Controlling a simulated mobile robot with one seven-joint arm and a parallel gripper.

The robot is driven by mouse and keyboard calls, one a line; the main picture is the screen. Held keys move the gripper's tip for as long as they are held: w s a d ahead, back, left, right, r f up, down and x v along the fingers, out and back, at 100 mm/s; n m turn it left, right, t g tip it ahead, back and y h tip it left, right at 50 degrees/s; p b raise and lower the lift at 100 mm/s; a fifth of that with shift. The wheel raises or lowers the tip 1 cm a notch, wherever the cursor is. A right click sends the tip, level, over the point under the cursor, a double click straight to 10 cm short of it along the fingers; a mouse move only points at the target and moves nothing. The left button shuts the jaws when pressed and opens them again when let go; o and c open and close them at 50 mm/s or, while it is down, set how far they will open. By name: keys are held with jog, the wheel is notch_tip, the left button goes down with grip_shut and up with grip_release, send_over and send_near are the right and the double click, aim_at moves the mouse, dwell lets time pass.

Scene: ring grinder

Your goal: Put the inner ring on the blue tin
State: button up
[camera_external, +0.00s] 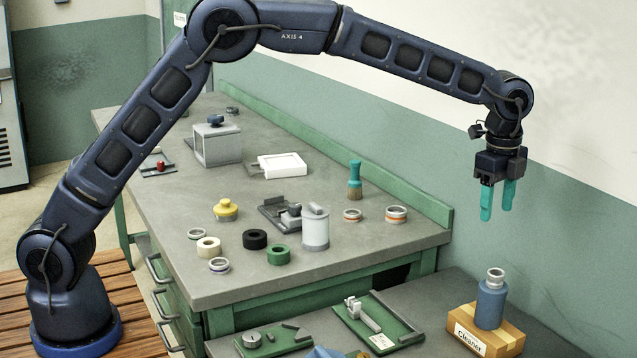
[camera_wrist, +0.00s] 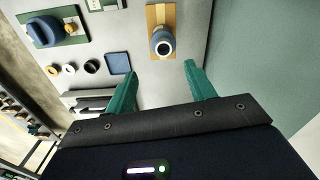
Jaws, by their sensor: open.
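I cannot tell whether that top is a cap or a loose ring.
The main bench (camera_external: 340,255) also holds a grey-white cylinder (camera_external: 315,229), a brush (camera_external: 355,180) and a yellow-topped pot (camera_external: 226,209). The lower bench carries a green tray (camera_external: 380,335) with a metal tool. The wall (camera_external: 560,170) stands close behind my gripper.

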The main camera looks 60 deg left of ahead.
jog(key=s+a+r+n+t, duration=0.1)
jog(key=s+a+r+n, duration=0.3)
jog(key=s+a+r, duration=0.6)
jog(key=s+a+r+n+t, duration=0.1)
jog(key=s+a+r+n, duration=0.3)
jog(key=s+a+r, duration=0.55)
jog(key=s+a+f+n, duration=0.2)
jog(key=s+a, duration=0.3)
jog(key=s, duration=0.6)
jog(key=s+a+f+n+t, duration=0.1)
jog(key=s+a+f+n, duration=0.2)
jog(key=s, duration=0.8)
jog(key=s+a+f+n+t, duration=0.1)
jog(key=s+a+f+n, duration=0.2)
jog(key=s, duration=0.9)
jog(key=a+f, duration=0.1)
jog(key=a, duration=0.2)
jog(key=shift+a+f, duration=0.25)
jog(key=shift+a, duration=0.15)
